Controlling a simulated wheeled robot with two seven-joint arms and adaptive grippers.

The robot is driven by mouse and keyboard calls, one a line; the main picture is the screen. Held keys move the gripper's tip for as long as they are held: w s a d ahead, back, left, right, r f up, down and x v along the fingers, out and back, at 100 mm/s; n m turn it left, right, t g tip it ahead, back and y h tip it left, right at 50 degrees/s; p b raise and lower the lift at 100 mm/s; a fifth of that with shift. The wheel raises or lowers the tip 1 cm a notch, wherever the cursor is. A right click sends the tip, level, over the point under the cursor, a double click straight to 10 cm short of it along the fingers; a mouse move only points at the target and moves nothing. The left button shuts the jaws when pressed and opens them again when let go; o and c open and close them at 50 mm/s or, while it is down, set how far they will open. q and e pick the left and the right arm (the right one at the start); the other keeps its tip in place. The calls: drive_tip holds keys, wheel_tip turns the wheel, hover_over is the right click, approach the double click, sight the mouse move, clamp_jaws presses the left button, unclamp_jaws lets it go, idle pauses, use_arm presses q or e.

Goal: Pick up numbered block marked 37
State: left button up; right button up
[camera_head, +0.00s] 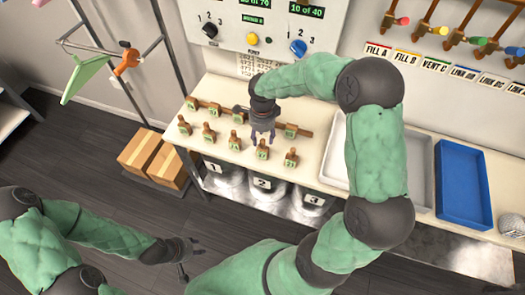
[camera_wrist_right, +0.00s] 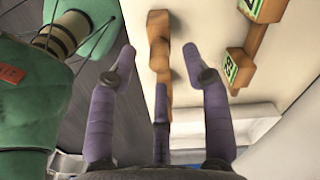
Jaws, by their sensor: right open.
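Several brown wooden blocks with green number labels stand on the pale counter; the numbers are mostly too small to read. A front-row block (camera_head: 262,151) stands just below my right gripper (camera_head: 263,138); its label looks like 37, but I cannot be sure. My right gripper (camera_wrist_right: 163,75) is open in the wrist view, its purple fingers spread around a wooden block (camera_wrist_right: 158,45) whose label is hidden there. I cannot tell whether they touch. My left gripper (camera_head: 187,258) is open and empty, low over the floor and away from the blocks.
Neighbouring blocks (camera_head: 234,141) (camera_head: 291,157) stand close on both sides. A wooden rail (camera_head: 305,132) with more blocks lies behind. A white tray (camera_head: 423,185) and blue tray (camera_head: 462,180) are to the right. Bins (camera_head: 262,185) stand under the counter's front edge.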

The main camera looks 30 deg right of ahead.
sight(263, 140)
wheel_tip(263, 140, down, 4)
drive_tip(key=shift+f+b, duration=0.1)
drive_tip(key=shift+b, duration=0.35)
drive_tip(key=shift+s, duration=0.1)
clamp_jaws()
drive_tip(key=shift+r, duration=0.2)
